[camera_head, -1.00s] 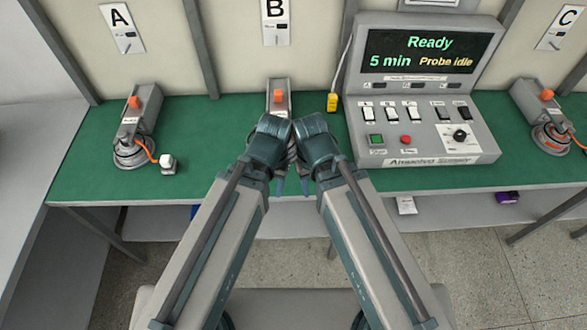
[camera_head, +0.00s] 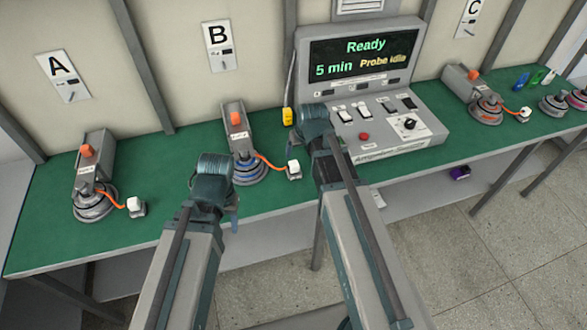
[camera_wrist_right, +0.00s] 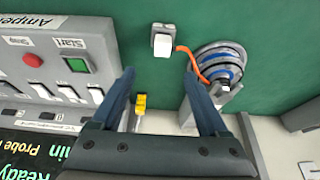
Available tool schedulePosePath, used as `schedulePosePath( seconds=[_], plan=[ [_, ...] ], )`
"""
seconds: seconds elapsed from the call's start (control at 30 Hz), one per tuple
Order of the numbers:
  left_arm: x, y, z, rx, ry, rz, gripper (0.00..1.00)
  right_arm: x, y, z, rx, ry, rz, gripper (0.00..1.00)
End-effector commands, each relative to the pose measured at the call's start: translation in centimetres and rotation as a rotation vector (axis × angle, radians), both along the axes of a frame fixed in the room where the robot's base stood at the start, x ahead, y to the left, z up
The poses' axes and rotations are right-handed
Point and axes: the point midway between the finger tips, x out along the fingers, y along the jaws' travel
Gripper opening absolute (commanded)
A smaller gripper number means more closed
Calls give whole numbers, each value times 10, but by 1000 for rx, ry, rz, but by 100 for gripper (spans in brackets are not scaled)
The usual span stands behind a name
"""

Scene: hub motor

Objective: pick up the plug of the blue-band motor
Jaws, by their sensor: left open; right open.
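The blue-band motor (camera_head: 250,170) sits on the green bench at station B, below the orange-topped grey unit. Its orange cable runs right to a white plug (camera_head: 294,170) on a small grey holder. In the right wrist view the blue-band motor (camera_wrist_right: 220,66) is at upper right and the white plug (camera_wrist_right: 163,43) at top centre, beyond my fingertips. My right gripper (camera_wrist_right: 159,74) is open and empty, apart from the plug. In the head view its fingers are mostly hidden by its wrist. My left gripper (camera_head: 234,212) is at the bench's front edge, holding nothing visible.
The grey console (camera_head: 375,110) stands to the right of the plug. A yellow connector (camera_head: 288,116) hangs at its left side. The station A motor (camera_head: 93,205) and station C motor (camera_head: 486,108) have similar white plugs. Green bench is clear between A and B.

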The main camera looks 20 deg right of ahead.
Motion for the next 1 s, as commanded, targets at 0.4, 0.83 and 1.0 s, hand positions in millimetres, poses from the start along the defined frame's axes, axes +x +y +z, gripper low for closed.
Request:
schedulePosePath(
  seconds=[0.4,0.83,1.0],
  plan=[
    [0,0,-41,0,0,0,50,15,2,-42,-1,2,2,78],
    [0,0,-81,0,0,0,50,32,3,-81,-1,3,2,78],
    [0,0,-82,0,0,0,50,32,3,-82,-1,3,2,78]
  ],
)
